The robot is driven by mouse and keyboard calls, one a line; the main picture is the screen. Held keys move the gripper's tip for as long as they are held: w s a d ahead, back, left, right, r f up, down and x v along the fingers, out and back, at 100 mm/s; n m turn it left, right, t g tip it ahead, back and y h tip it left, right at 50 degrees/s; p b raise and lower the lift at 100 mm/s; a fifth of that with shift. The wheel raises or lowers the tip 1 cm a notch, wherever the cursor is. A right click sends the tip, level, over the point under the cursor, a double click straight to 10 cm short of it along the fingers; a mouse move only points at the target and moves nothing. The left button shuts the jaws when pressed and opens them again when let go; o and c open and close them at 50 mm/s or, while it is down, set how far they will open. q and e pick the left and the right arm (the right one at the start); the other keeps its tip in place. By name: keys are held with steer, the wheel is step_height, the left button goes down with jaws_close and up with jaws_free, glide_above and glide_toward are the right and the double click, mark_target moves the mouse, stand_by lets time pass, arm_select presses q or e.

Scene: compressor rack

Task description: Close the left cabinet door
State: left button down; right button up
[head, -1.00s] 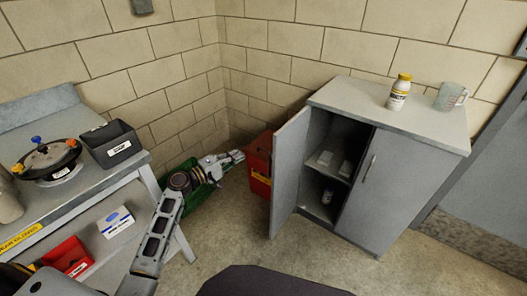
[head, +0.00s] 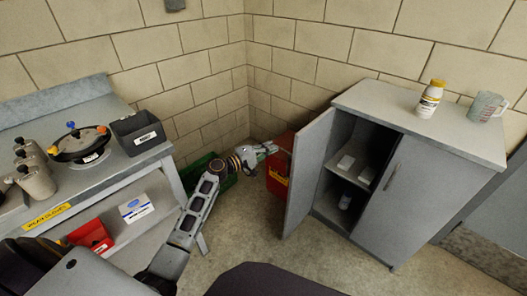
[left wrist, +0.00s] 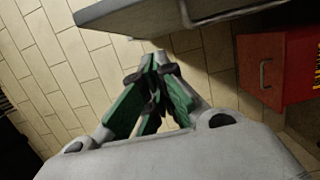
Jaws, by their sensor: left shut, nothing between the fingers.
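The grey cabinet (head: 410,210) stands against the wall on the right in the head view. Its left door (head: 307,172) is swung wide open, so the dark inside shows. Its right door is shut. My left gripper (head: 272,149) is just left of the open door, near its outer face; I cannot tell whether they touch. In the left wrist view the gripper (left wrist: 157,72) has its green-padded fingers together with nothing between them. A grey panel with a bar handle crosses the top of that view, probably the door. My right gripper is out of view.
A red box (head: 279,165) stands behind the open door, and it also shows in the left wrist view (left wrist: 275,70). A green crate (head: 205,172) is beside my left arm. A workbench (head: 90,180) stands left. A bottle (head: 430,99) and measuring cup (head: 487,106) top the cabinet.

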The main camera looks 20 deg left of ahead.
arm_select(q)
steer(key=shift+w+d, duration=0.3)
steer(key=shift+d, duration=0.65)
steer(key=shift+w+d, duration=0.25)
steer(key=shift+d, duration=0.7)
steer(key=shift+w+d, duration=0.3)
steer(key=shift+d, duration=0.65)
steer(key=shift+d, duration=0.15)
